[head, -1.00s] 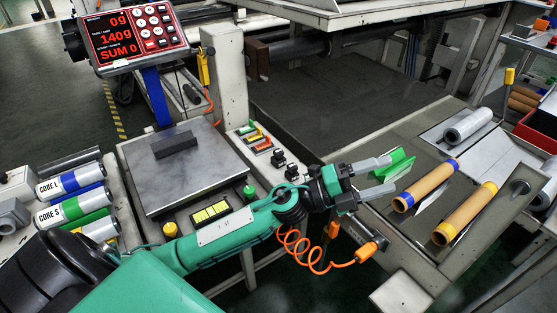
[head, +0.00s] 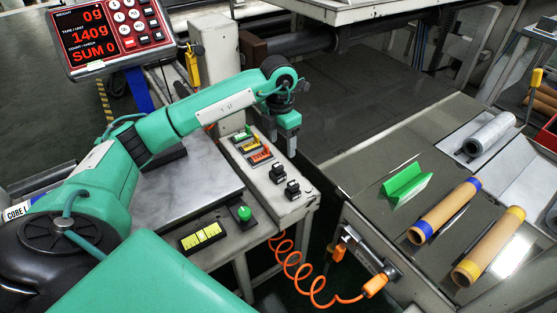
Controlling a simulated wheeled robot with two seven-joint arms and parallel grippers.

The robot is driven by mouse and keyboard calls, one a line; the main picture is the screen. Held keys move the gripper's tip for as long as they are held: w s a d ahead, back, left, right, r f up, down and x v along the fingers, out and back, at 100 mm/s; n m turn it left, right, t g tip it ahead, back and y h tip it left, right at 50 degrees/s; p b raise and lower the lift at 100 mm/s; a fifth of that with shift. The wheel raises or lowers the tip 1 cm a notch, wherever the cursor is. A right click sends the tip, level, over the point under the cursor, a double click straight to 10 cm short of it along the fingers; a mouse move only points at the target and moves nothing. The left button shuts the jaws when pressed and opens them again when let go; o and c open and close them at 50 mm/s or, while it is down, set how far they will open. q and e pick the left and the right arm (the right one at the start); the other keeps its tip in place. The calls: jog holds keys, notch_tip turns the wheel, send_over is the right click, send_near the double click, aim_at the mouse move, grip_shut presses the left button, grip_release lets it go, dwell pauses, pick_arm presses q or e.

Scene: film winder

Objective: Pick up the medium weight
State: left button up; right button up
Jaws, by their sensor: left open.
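Small green, yellow and orange pieces sit in a row on the narrow panel beside the scale: a green piece (head: 240,134), a yellow piece (head: 250,144) and an orange piece (head: 260,156). I cannot tell for sure which object is the medium weight. My left gripper (head: 287,146) is open and empty, fingers pointing down, just right of this row in the picture. Its height above the panel is unclear. A dark block (head: 172,155) on the scale plate (head: 200,180) is partly hidden by my left arm. My right gripper is not in view.
The scale display (head: 110,32) reads 0g, 140g and SUM 0. A green V-shaped piece (head: 407,184), a blue-ended core (head: 445,210) and a yellow-ended core (head: 488,246) lie on the right table. Black switches (head: 284,182) and a green button (head: 244,213) stand near the panel.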

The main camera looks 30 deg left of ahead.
aim_at(278, 165)
pick_arm(q)
jog(key=shift+y, duration=0.3)
jog(key=f, duration=0.2)
jog(key=a+f+b, duration=0.1)
jog(key=f, duration=0.4)
jog(key=shift+w+a+f, duration=0.15)
jog(key=shift+a+f, duration=0.1)
jog(key=shift+f, duration=0.15)
jog(key=f, duration=0.1)
jog(key=f+b, duration=0.1)
jog(key=f, duration=0.2)
jog(key=shift+w+a+f, duration=0.1)
jog(key=shift+w+a, duration=0.1)
jog(key=shift+w, duration=0.05)
jog(key=shift+f, duration=0.5)
jog(key=c, duration=1.3)
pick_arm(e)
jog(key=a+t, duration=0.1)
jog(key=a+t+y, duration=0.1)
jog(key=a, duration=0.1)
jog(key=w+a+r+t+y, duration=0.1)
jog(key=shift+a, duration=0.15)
